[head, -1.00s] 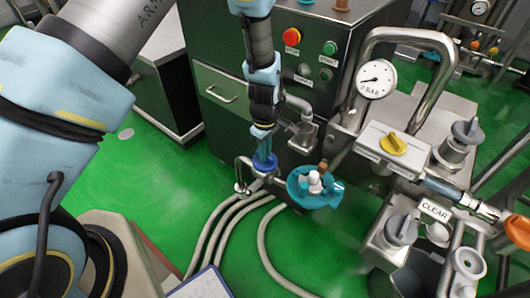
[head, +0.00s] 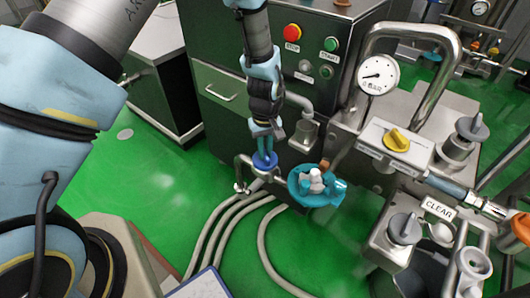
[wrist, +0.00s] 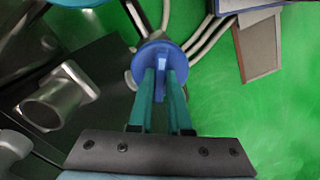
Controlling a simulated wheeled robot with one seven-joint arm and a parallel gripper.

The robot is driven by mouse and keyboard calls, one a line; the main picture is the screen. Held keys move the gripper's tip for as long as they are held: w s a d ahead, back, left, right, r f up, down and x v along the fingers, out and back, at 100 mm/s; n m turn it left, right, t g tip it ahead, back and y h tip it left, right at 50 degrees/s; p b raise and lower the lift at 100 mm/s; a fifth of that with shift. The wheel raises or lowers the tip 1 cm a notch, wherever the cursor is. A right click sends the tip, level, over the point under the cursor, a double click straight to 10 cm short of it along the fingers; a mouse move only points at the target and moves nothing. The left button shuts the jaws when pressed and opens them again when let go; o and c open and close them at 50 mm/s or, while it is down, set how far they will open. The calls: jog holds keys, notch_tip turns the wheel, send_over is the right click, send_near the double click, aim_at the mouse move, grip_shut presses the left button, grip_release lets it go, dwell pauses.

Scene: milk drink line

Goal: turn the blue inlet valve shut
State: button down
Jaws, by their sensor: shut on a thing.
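The blue inlet valve (head: 264,160) has a round blue handle on a metal pipe low at the front of the dark machine. In the wrist view its blue disc (wrist: 174,49) shows with a raised rib across it. My gripper (head: 264,142) reaches down onto it from above. In the wrist view my gripper (wrist: 162,85) has its two teal fingers on either side of the rib, shut on it. The fingers hide part of the handle. I cannot tell from these views how far the valve is turned.
A teal basin (head: 318,188) with white items stands just right of the valve. Several grey hoses (head: 228,215) run along the green floor below it. A pressure gauge (head: 377,75), a yellow knob (head: 396,140) and steel pipes stand to the right. A metal outlet (wrist: 55,103) is left in the wrist view.

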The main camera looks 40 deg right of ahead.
aim_at(265, 153)
jog(key=m+b, duration=0.1)
jog(key=m, duration=0.4)
jog(key=shift+m, duration=0.4)
jog(key=m+b, duration=0.1)
jog(key=m, duration=0.4)
jog(key=shift+m, duration=0.4)
jog(key=c, duration=0.9)
grip_release()
jog(key=shift+o, duration=0.2)
notch_tip(265, 153, up, 11)
jog(key=b, duration=0.1)
jog(key=shift+f, duration=0.1)
